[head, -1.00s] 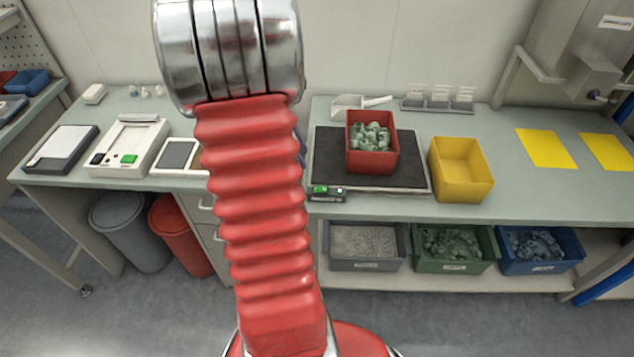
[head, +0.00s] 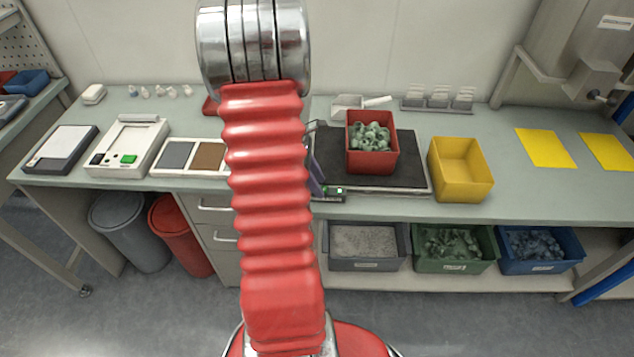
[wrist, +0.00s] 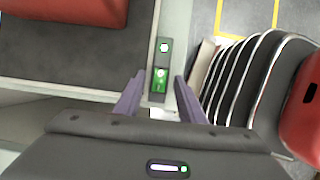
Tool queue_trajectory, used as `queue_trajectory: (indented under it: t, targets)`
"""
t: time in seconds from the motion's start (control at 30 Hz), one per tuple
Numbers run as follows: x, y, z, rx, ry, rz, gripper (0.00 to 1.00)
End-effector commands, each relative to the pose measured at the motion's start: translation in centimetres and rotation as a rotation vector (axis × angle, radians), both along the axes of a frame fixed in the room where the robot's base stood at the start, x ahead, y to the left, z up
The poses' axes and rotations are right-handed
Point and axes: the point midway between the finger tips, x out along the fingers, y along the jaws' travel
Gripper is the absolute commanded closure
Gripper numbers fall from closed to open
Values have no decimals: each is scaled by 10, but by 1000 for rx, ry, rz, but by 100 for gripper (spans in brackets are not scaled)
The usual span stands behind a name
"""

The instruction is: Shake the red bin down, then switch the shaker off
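The red bin (head: 372,168) stands upright on the dark plate of the shaker (head: 408,173), holding a heap of grey-green caps (head: 370,137). In the wrist view the red bin's wall (wrist: 75,9) shows at the top left, on the dark plate (wrist: 60,55). The shaker's control box (head: 334,194), at the plate's front left corner, has a green part and a small light. It also shows in the wrist view (wrist: 160,65). My gripper (wrist: 160,79) is open and empty, its purple fingers on either side of the control box in that view. Contact cannot be told.
A yellow bin (head: 461,190) stands right of the shaker. A scoop (head: 362,103) and a small rack (head: 437,102) lie behind it. Devices (head: 128,148) stand on the left bench. Grey, green and blue bins fill the shelf below. Yellow sheets (head: 546,148) lie on clear bench at right.

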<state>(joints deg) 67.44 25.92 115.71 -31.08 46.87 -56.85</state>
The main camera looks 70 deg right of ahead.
Motion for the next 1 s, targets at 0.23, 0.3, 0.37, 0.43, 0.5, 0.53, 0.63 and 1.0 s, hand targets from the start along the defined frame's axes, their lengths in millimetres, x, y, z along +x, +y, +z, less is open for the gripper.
queue_trajectory:
  t: [0.23, 0.3, 0.37, 0.43, 0.5, 0.53, 0.63, 1.0]
  targets:
    - [0, 0, 0, 0, 0, 0, 64]
    - [0, 0, 0, 0, 0, 0, 69]
    - [0, 0, 0, 0, 0, 0, 73]
    - [0, 0, 0, 0, 0, 0, 78]
    - [0, 0, 0, 0, 0, 1, 83]
    - [0, 0, 0, 0, 0, 1, 85]
    - [0, 0, 0, 0, 0, 1, 92]
    - [0, 0, 0, 4, -12, 0, 100]
